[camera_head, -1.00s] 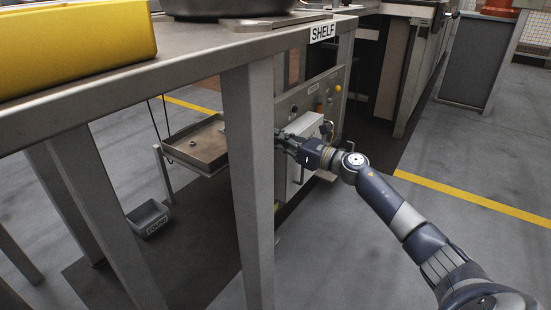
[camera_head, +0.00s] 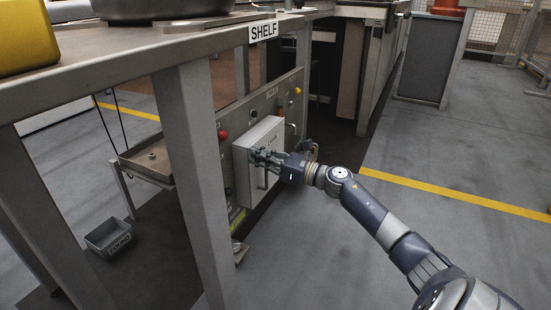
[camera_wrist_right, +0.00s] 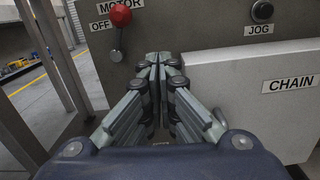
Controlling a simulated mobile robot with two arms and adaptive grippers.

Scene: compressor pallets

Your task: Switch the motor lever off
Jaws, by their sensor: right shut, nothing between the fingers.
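The motor lever (camera_wrist_right: 119,36) shows in the right wrist view at the upper left, with a red ball on top and a grey pivot below. It points up with a slight lean to the right. The "OFF" label (camera_wrist_right: 100,25) is left of its ball. In the head view its red knob (camera_head: 222,135) sits on the control panel beside the table leg. My right gripper (camera_wrist_right: 158,62) is shut and empty, its fingertips to the right of the lever and apart from it. In the head view the right gripper (camera_head: 256,156) is in front of a light box. My left gripper is out of view.
The light "CHAIN" box (camera_wrist_right: 275,92) sticks out right of the gripper. A "JOG" button (camera_wrist_right: 262,11) is above it. The table leg (camera_head: 195,180) stands close left of the panel. A small tray (camera_head: 150,165) and a grey bin (camera_head: 108,237) are farther left.

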